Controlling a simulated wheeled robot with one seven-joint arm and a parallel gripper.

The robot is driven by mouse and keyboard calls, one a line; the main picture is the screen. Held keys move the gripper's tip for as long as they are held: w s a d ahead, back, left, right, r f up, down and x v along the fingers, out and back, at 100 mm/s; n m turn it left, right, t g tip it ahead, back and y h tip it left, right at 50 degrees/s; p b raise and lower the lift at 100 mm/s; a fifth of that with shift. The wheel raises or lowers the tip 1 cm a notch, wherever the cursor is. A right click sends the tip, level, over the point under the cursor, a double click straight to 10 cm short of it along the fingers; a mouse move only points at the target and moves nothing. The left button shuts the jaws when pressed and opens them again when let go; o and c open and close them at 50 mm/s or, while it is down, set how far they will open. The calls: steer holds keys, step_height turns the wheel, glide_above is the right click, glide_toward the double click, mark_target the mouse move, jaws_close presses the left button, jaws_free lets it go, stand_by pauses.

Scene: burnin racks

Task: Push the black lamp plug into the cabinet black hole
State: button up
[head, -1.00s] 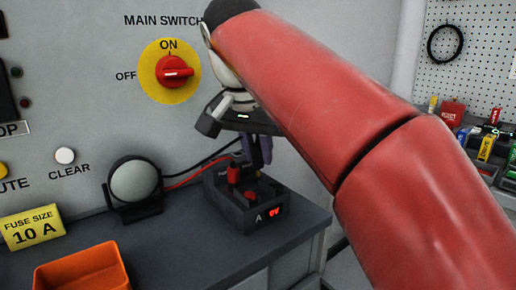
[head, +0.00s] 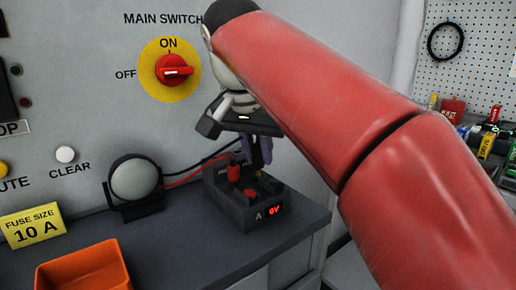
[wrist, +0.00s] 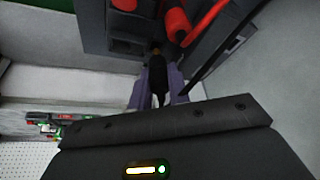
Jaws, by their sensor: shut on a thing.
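My gripper (head: 257,158) points down over the dark cabinet box (head: 240,216) with the red "0V" display. In the wrist view, its purple fingers (wrist: 159,92) are shut on the black plug (wrist: 158,72). The plug's front end is close to the box (wrist: 93,28); I cannot tell whether it is in the black hole, because the plug and fingers cover that spot. A red plug (wrist: 177,24) with a red wire sits beside it. In the head view, the black plug is hidden among the fingers and the box.
A round white lamp (head: 135,180) on a black stand is left of the box, with red and black wires running behind. An orange bin (head: 82,272) is at the front left. The panel with the red main switch (head: 174,71) rises behind. The counter between bin and box is clear.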

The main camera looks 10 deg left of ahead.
steer(key=shift+f+b, duration=0.65)
steer(key=shift+f, duration=0.6)
stand_by(1.2)
steer(key=o, duration=0.9)
steer(key=shift+c, duration=0.7)
steer(key=shift+a+r, duration=0.1)
